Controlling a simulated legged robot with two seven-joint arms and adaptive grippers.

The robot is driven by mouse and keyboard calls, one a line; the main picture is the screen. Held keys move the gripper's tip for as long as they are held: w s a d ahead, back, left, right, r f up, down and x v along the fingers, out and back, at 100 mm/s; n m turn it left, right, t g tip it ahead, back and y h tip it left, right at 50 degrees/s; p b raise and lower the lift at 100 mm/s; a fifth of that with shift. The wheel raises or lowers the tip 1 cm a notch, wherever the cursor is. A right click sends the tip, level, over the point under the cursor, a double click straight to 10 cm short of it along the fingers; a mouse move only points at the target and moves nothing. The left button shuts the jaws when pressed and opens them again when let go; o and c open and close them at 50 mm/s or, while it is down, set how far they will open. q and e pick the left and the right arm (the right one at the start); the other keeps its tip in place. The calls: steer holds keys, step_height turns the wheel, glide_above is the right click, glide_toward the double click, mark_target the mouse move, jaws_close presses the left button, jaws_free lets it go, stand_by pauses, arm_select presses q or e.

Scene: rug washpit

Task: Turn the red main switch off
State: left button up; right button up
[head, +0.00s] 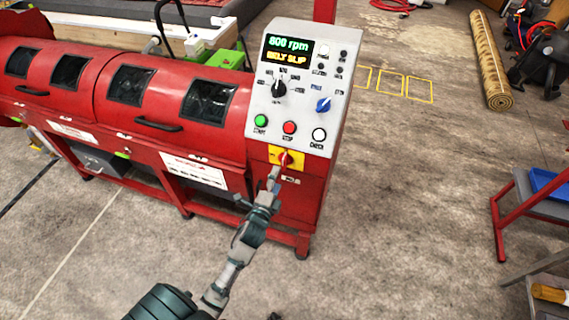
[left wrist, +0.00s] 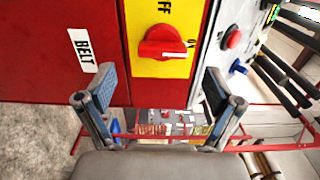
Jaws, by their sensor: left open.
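The red main switch (head: 285,158) is a rotary knob on a yellow plate (head: 274,155), low on the red and white control cabinet. In the left wrist view the red knob (left wrist: 163,43) sits on the yellow plate (left wrist: 150,68), its bar lying roughly across the picture towards the ON mark at the right. Part of the OFF lettering shows above it. My left gripper (head: 273,178) is just in front of and below the switch. In the left wrist view its open fingers (left wrist: 159,80) are spread either side of the knob, apart from it. My right gripper is not in view.
Above the switch are green (head: 260,121), red (head: 289,128) and white (head: 319,135) buttons, a black dial (head: 279,89) and a blue dial (head: 323,104). The display (head: 287,50) reads 800 rpm, BELT SLIP. A red rack (head: 500,215) stands right; floor between is clear.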

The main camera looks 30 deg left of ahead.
mark_target(283, 166)
arm_select(q)
steer(key=x, duration=0.6)
steer(key=shift+d+b, duration=0.15)
steer(key=shift+b, duration=0.2)
steer(key=shift+w+a, duration=0.25)
steer(key=shift+w, duration=0.25)
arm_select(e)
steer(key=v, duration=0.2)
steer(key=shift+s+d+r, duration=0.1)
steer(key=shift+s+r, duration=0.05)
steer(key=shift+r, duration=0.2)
arm_select(q)
steer(key=c, duration=1.2)
